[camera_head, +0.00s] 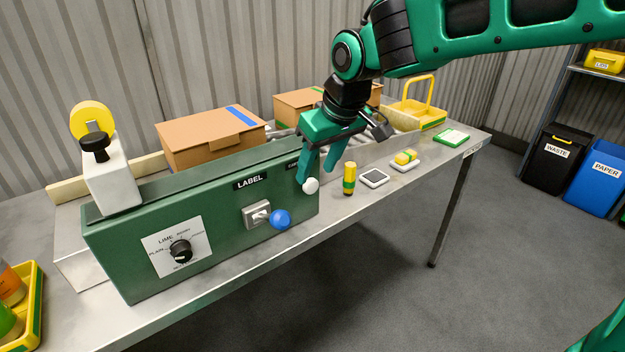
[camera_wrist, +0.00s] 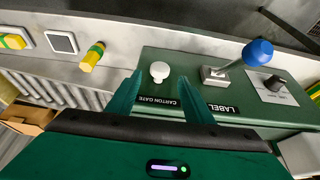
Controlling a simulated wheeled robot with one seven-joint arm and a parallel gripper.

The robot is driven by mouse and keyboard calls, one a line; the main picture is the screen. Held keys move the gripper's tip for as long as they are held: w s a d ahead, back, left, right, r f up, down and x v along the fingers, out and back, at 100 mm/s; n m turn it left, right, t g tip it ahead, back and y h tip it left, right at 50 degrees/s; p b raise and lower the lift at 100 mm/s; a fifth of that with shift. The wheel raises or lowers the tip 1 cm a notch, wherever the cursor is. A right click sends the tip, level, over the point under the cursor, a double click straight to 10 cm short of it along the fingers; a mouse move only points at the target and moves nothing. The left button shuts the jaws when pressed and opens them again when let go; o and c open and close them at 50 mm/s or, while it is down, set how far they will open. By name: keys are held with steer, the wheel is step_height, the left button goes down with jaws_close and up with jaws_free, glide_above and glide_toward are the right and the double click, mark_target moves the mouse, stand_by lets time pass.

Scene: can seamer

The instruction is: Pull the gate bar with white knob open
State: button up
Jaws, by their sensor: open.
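The white knob (camera_head: 311,186) of the gate bar stands at the right end of the green machine's front panel. In the wrist view the white knob (camera_wrist: 159,70) sits just above a "CARTON GATE" label (camera_wrist: 164,100). My gripper (camera_head: 318,180) is open, its fingers pointing down at that end of the panel. In the wrist view my gripper (camera_wrist: 168,88) has one finger on each side of the knob, and the knob lies a little beyond the gap. I see no contact with the knob. The gate bar itself is mostly hidden by my gripper in the head view.
A blue-knobbed lever (camera_head: 279,219) sticks out left of the white knob, with a black dial (camera_head: 180,251) farther left. A yellow-green cylinder (camera_head: 349,178) and a small scale-like pad (camera_head: 374,178) stand to the right. Cardboard boxes (camera_head: 205,140) lie behind the panel.

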mark_target(312, 181)
steer(key=shift+x, duration=2.4)
jaws_close()
steer(key=shift+s, duration=0.1)
